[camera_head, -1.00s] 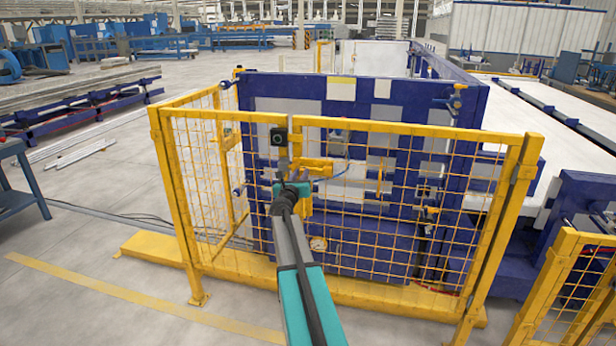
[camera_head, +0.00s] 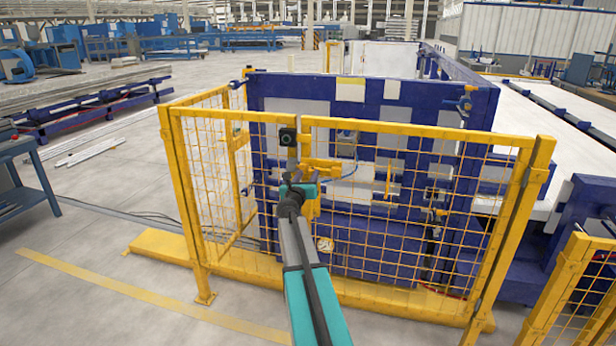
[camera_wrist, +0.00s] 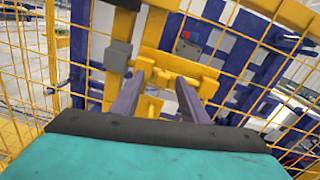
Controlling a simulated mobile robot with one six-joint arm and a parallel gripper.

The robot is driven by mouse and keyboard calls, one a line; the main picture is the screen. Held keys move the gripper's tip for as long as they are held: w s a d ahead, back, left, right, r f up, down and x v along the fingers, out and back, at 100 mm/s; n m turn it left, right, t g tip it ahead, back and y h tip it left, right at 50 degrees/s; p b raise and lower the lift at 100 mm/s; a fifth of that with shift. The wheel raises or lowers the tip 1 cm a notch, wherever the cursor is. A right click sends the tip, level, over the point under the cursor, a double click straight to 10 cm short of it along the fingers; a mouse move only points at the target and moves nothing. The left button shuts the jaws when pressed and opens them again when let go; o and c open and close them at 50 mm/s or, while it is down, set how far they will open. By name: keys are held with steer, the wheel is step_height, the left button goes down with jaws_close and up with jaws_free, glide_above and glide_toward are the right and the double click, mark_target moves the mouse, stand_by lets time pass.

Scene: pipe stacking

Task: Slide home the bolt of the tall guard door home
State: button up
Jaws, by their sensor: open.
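The tall guard door is a yellow frame with yellow mesh (camera_head: 400,215), standing in front of a blue machine. Its yellow bolt (camera_head: 322,164) sits at the upright posts left of the door's middle. In the wrist view the bolt's yellow bar (camera_wrist: 185,68) runs across just beyond my fingers, with a yellow tab (camera_wrist: 149,105) hanging below it. My gripper (camera_head: 297,181) is in front of the bolt. In the wrist view my gripper (camera_wrist: 158,82) is open, with one dark finger on each side of the tab. I cannot tell whether either finger touches it.
A black box (camera_head: 288,137) is fixed on the post above the bolt. A grey block (camera_wrist: 118,54) sits left of the bolt bar. A yellow kerb (camera_head: 165,246) runs along the fence foot.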

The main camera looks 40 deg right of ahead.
steer(key=b+v, duration=0.2)
steer(key=v, duration=1.1)
stand_by(0.8)
